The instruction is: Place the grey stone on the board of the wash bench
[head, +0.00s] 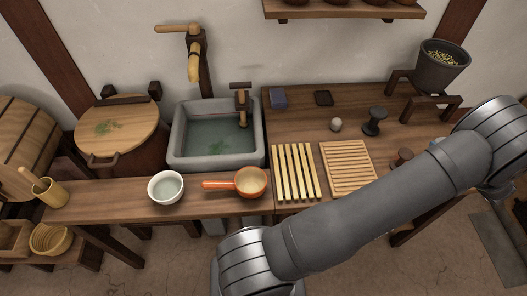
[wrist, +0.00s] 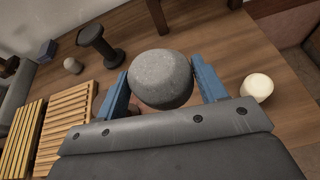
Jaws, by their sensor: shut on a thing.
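The grey stone (wrist: 160,80), round and speckled, sits between the two blue fingers of my gripper (wrist: 160,70) in the wrist view. The gripper is shut on it. Wooden bench top shows behind the stone; its exact height above the bench is hard to tell. In the head view my arm hides the gripper and stone. On the bench (head: 290,119), right of the basin, lie a slatted wooden board (head: 347,167) and, to its left, a rack of pale yellow bars (head: 295,172). Both also show at the left of the wrist view, left of my gripper, with their tops bare.
A dark spool-shaped thing (head: 375,121) and a small pale stone (head: 336,125) stand behind the slatted board. A cream ball (wrist: 257,87) lies right of my gripper. The basin (head: 217,160), a white bowl (head: 166,187) and an orange-handled pan (head: 251,182) are farther left.

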